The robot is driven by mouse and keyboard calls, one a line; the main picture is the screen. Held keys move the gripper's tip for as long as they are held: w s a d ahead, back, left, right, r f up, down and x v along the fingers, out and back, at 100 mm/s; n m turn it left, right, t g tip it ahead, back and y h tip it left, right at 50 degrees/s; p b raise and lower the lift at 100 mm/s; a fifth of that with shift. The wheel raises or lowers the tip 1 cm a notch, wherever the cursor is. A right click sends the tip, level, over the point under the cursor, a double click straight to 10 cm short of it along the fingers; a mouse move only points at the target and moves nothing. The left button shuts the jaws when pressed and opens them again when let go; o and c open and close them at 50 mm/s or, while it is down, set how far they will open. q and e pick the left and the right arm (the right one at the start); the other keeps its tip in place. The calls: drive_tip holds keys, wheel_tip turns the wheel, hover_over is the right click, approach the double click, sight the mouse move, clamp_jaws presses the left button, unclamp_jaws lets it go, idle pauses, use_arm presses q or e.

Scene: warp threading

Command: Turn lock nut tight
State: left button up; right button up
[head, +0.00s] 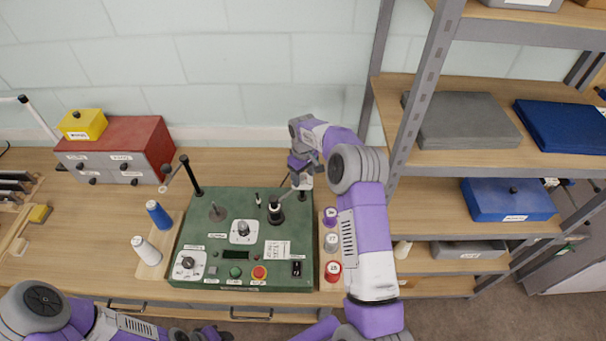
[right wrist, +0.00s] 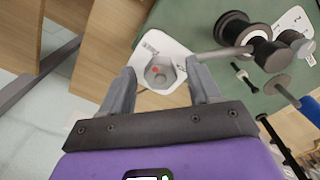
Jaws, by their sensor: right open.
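A grey nut-like part (right wrist: 160,73) with a small red mark sits on a white labelled plate (right wrist: 150,47) on the green panel. I take it for the lock nut. My right gripper (right wrist: 161,88) is open, with one finger on each side of the grey part in the right wrist view. Whether the fingers touch it cannot be told. In the head view the right gripper (head: 302,178) is at the green panel's (head: 200,270) far right corner, and its arm hides much there. My left gripper (head: 203,332) is at the bottom edge, partly cut off, its jaws unclear.
A black spool-like post (head: 275,212) stands left of the right gripper. Red, white and purple spools stand along the panel's right side, near my right arm. Blue (head: 158,214) and white (head: 145,250) spools stand at left. A metal shelf (head: 440,160) rises at right.

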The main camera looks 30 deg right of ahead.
drive_tip(key=shift+w, duration=0.1)
drive_tip(key=shift+c, duration=1.3)
drive_tip(key=c, duration=0.8)
